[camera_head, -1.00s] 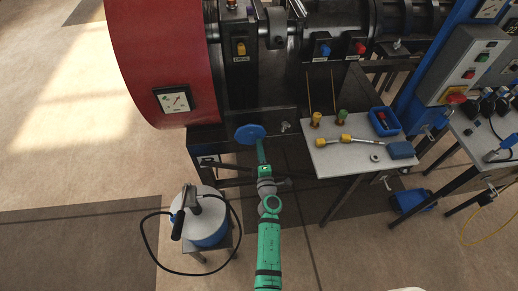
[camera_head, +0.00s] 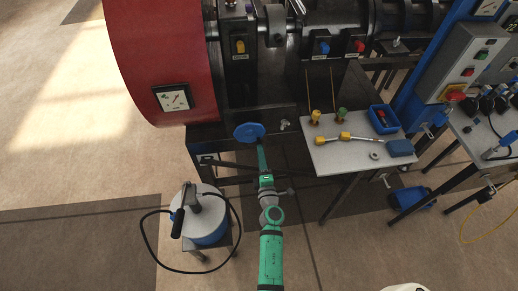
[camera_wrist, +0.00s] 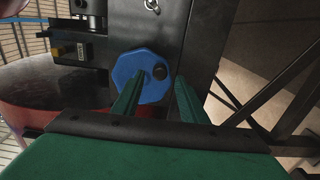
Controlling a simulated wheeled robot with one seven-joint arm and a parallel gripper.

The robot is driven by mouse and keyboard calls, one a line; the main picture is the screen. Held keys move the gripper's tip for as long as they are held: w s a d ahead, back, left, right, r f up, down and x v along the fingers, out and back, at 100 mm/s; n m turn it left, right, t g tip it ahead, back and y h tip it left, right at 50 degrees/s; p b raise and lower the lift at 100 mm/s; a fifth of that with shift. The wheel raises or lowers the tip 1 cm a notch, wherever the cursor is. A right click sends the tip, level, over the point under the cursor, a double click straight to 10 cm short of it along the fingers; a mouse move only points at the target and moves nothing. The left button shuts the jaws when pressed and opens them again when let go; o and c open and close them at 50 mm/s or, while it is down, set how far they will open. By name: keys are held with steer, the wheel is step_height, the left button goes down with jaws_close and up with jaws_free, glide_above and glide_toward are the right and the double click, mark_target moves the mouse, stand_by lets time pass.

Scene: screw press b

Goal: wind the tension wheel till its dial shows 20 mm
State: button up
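The blue tension wheel (camera_head: 249,132) sits on the dark frame under the large red drum. My gripper (camera_head: 261,146) is at the wheel's lower right edge.
A grey side table (camera_head: 335,158) with tools and a blue bin (camera_head: 384,120) stands to the right. A stool with a blue-and-white canister (camera_head: 205,220) and a black cable stands at lower left. Open floor lies on the left.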

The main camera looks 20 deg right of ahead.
steer(key=v, duration=0.6)
stand_by(0.5)
steer(key=s+a+r+m+y, duration=0.1)
steer(key=s+a+m+y, duration=0.35)
steer(key=s+a, duration=1.1)
steer(key=s+a+r+m+g, duration=0.1)
steer(key=s+a+r+m, duration=0.2)
steer(key=s, duration=0.6)
steer(key=s+a+r+m+g, duration=0.1)
steer(key=s+a+r+m, duration=0.3)
steer(key=s+r+m, duration=0.3)
steer(key=shift+s+r, duration=0.75)
steer(key=shift+s, duration=0.3)
steer(key=shift+a+y, duration=0.1)
steer(key=shift+y, duration=0.15)
